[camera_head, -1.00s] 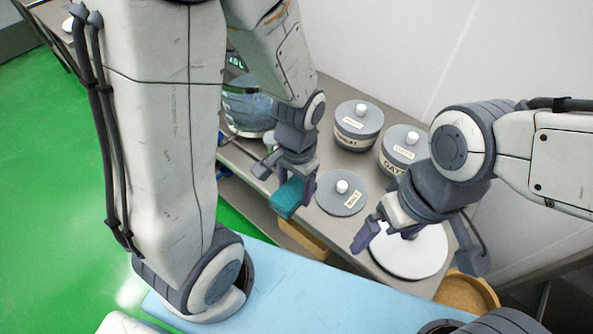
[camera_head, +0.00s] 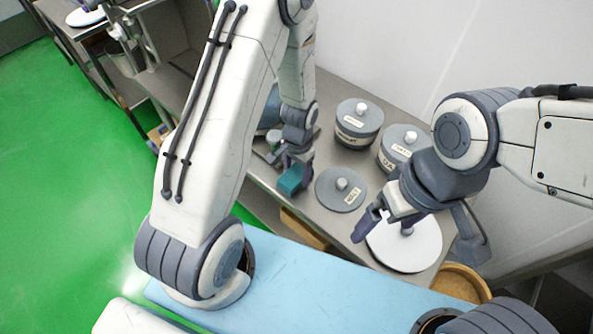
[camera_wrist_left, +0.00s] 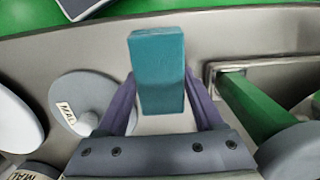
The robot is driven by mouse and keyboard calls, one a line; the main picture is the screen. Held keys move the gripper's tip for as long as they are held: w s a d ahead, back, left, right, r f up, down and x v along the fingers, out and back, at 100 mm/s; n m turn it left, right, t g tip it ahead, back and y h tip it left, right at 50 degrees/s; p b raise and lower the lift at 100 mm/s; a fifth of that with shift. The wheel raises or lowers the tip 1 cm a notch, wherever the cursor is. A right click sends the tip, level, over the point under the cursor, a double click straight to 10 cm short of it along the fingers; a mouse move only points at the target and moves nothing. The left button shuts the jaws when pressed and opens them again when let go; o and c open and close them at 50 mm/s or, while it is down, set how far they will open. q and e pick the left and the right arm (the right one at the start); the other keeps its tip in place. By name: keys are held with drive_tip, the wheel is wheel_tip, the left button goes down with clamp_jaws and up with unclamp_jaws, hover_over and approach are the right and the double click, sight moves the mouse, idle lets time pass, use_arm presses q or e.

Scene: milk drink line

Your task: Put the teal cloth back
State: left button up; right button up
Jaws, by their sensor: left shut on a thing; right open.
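The teal cloth (camera_head: 291,180) is a folded block held in my left gripper (camera_head: 292,174), above the grey counter. In the left wrist view the teal cloth (camera_wrist_left: 158,70) stands between the two purple fingers (camera_wrist_left: 160,105), which are shut on it. The cloth is left of a grey lid with a label (camera_head: 341,190) in the head view.
Two labelled grey canisters (camera_head: 358,122) (camera_head: 402,146) stand at the back by the wall. A tan round container (camera_head: 462,282) is at the lower right. In the left wrist view a green bar (camera_wrist_left: 252,108) lies in a slot at right. My blue-topped base (camera_head: 310,285) is in front.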

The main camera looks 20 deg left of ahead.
sight(298, 172)
use_arm(q)
drive_tip(key=shift+f, duration=0.2)
drive_tip(key=o, duration=1)
wheel_tip(298, 172, up, 12)
drive_tip(key=b, duration=0.1)
drive_tip(key=s+d+r+m, duration=0.1)
drive_tip(key=s+d+r, duration=0.2)
drive_tip(key=s, duration=0.3)
drive_tip(key=s+d+r+m, duration=0.1)
drive_tip(key=s+d+r, duration=0.3)
drive_tip(key=s+d, duration=0.1)
drive_tip(key=s+d+r+m+h, duration=0.1)
drive_tip(key=s+d+r, duration=0.3)
drive_tip(key=s, duration=0.3)
drive_tip(key=shift+s+d+r+t, duration=0.15)
drive_tip(key=shift+s+t, duration=0.15)
drive_tip(key=shift+s, duration=0.1)
